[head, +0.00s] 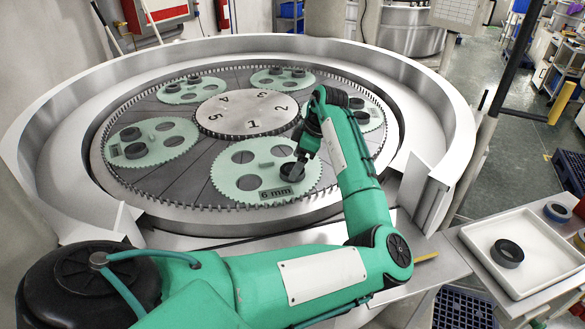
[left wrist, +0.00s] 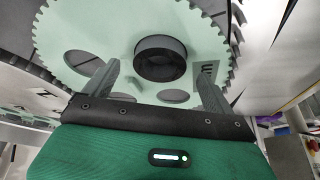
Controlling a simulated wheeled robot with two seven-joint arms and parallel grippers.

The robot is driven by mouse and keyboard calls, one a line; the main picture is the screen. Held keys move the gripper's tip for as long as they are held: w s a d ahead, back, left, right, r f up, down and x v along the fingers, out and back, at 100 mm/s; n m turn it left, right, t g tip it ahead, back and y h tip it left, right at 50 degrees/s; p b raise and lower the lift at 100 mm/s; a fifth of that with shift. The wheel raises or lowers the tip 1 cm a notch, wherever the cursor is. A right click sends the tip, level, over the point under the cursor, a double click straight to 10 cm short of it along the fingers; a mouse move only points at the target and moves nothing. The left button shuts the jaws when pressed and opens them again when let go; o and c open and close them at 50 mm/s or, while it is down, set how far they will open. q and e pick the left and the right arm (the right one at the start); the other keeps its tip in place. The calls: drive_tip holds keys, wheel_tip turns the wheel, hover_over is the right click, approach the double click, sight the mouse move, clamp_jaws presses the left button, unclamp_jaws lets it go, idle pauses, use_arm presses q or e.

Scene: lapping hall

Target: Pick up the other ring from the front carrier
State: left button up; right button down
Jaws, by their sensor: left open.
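The front carrier (head: 226,178) is a pale green toothed disc with round holes and a "6 mm" label (head: 276,192). One dark ring (head: 291,173) is on its right side, partly hidden by my left gripper (head: 300,158). In the left wrist view the ring (left wrist: 160,60) lies at a hole of the carrier (left wrist: 95,28). My left gripper (left wrist: 157,75) is open, with its fingers apart on either side of the ring in the picture and none seen gripping it. Another dark ring (head: 508,253) lies in the white tray (head: 535,275) at the right. My right gripper is not in view.
Several other green carriers with dark rings, such as the left one (head: 165,130), surround the numbered centre disc (head: 247,112). A raised grey machine wall (head: 60,120) encloses them. A blue-and-dark roll (head: 557,212) lies by the tray's back corner. The tray has free room around its ring.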

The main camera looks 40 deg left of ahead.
use_arm(q)
drive_tip(key=shift+x, duration=1.15)
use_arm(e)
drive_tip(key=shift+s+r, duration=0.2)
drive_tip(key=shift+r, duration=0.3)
use_arm(q)
drive_tip(key=c, duration=1.2)
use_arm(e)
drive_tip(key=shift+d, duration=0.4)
use_arm(q)
drive_tip(key=shift+r, duration=0.1)
